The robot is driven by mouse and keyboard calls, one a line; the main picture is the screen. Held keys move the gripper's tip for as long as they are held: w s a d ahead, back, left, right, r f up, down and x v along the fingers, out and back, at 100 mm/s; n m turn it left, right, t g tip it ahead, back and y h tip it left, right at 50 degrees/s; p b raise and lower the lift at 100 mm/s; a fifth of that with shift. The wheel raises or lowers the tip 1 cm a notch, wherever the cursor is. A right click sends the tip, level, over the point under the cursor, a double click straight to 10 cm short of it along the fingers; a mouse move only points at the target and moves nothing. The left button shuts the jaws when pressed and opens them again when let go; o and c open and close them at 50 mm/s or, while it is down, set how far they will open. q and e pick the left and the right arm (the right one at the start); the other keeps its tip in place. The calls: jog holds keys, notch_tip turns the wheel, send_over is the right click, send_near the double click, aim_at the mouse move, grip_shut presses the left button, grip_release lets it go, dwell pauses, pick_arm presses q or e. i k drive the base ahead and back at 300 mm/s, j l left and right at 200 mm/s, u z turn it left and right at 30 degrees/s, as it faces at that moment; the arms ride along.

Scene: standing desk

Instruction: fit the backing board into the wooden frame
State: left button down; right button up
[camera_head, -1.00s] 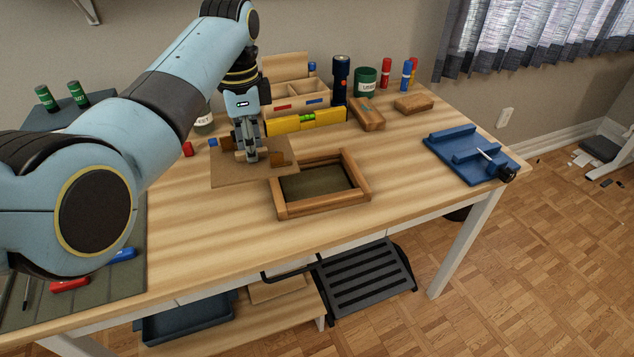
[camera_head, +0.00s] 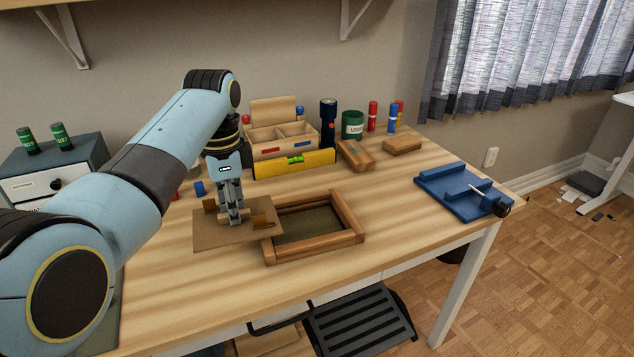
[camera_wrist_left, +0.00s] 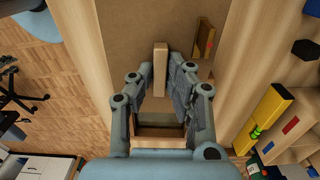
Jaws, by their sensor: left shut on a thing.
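The backing board (camera_head: 205,233) is a thin brown sheet with small wooden blocks on top. It overlaps the left edge of the wooden frame (camera_head: 318,252) in the head view and looks slightly raised. The frame lies on the desk with a dark inside. My left gripper (camera_head: 235,220) points down at the board, shut on its middle block. In the left wrist view the block (camera_wrist_left: 160,68) sits between the fingertips, with the board (camera_wrist_left: 140,22) beyond and part of the frame (camera_wrist_left: 160,133) nearer. My right gripper is not in view.
A yellow level (camera_head: 275,168) and a wooden organizer (camera_head: 266,145) stand behind. A flashlight (camera_head: 328,122), a green cup (camera_head: 352,124) and wooden blocks (camera_head: 403,145) are at the back. A blue jig (camera_head: 460,190) is at the right. The desk between frame and jig is clear.

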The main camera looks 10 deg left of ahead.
aim_at(306, 226)
jog(key=i+l+u, duration=0.1)
jog(key=l+u, duration=0.15)
jog(key=u, duration=0.15)
jog(key=i+l+u, duration=0.1)
jog(key=l+u, duration=0.15)
jog(key=u, duration=0.15)
jog(key=i+l+u, duration=0.1)
jog(key=l, duration=0.65)
jog(key=i+l+u, duration=0.15)
jog(key=l, duration=0.65)
jog(key=l+u, duration=0.1)
jog(key=l, duration=0.7)
jog(key=i, duration=0.05)
